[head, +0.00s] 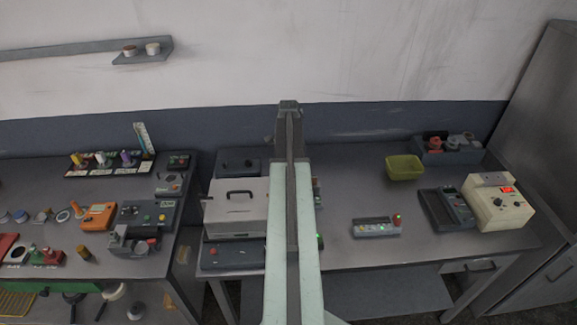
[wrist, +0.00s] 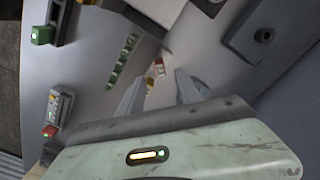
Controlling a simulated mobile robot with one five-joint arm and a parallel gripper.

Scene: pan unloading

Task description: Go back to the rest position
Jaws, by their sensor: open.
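My gripper (wrist: 162,78) shows in the wrist view with its two pale fingers spread apart. It is open, with nothing held between the fingers. A small red, yellow and white piece (wrist: 156,69) shows in the gap between the fingertips, beyond them; I cannot tell how far away it is. In the head view my arm stretches forward from the bottom middle over the workbench (head: 345,280). The fingers cannot be made out there.
A light grey case with a handle (head: 238,205) stands left of my arm. To the right are a small button panel (head: 376,227), a yellow-green bin (head: 404,167) and a cream meter (head: 499,207). A second bench (head: 110,260) at left is crowded with devices.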

